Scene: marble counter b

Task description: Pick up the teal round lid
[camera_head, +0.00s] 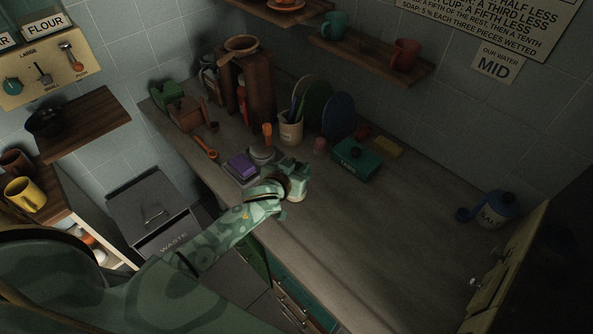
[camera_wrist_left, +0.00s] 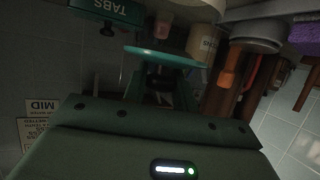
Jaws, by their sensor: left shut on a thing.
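The teal round lid (camera_wrist_left: 165,56) shows nearly edge-on in the left wrist view. Its dark knob (camera_wrist_left: 160,75) sits between the fingers of my left gripper (camera_wrist_left: 160,90), which is shut on it. In the head view my left gripper (camera_head: 297,180) is over the front part of the counter, in front of the teal TABS box. The lid cannot be made out there; the gripper hides it. A small pale shape shows just under the gripper, but I cannot tell what it is. My right gripper is not in view.
A teal TABS box (camera_head: 357,160), a small pink cup (camera_head: 320,145) and a cream utensil crock (camera_head: 290,131) stand behind my gripper. A purple sponge (camera_head: 241,165) lies to its left. A blue-lidded salt pot (camera_head: 497,210) stands far right. The counter between is clear.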

